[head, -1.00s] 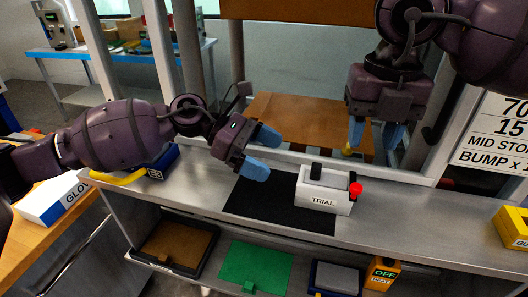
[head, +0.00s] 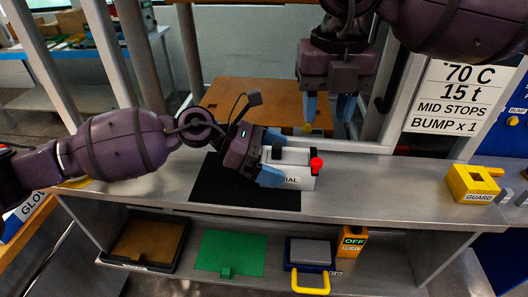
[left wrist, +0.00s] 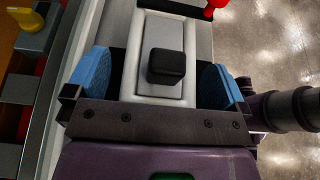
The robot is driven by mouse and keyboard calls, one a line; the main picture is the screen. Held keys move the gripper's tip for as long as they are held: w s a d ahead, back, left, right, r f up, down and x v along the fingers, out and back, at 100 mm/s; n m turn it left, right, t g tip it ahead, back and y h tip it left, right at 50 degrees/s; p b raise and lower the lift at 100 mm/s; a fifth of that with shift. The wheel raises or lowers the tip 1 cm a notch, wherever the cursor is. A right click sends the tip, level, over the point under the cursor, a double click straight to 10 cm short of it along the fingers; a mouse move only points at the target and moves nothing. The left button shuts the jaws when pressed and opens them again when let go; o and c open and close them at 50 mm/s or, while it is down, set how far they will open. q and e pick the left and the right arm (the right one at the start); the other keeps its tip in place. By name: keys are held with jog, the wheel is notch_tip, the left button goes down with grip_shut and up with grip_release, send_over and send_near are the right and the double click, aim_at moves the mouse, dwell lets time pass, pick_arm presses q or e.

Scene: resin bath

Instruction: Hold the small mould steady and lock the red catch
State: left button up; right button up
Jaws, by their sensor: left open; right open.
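The small mould (head: 299,178) is a white-grey box labelled TRIAL, partly hidden in the head view, on the bench. Its black knob (left wrist: 167,66) stands on the lid in the left wrist view. The red catch (head: 316,164) is a red ball at the mould's right end; it also shows at the top of the left wrist view (left wrist: 212,8). My left gripper (head: 272,160) is open, with its blue fingers on either side of the mould and gaps visible beside it. My right gripper (head: 328,108) is open and empty, pointing down above and behind the mould.
A black mat (head: 222,187) lies under the left gripper. A yellow GUARD block (head: 472,184) stands on the bench at right. A lower shelf holds a green sheet (head: 230,252), a grey plate (head: 311,252) and an orange OFF box (head: 352,241). Bench right of the mould is clear.

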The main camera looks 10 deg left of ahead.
pick_arm(q)
jog(key=c, duration=1.4)
jog(key=shift+o, duration=0.2)
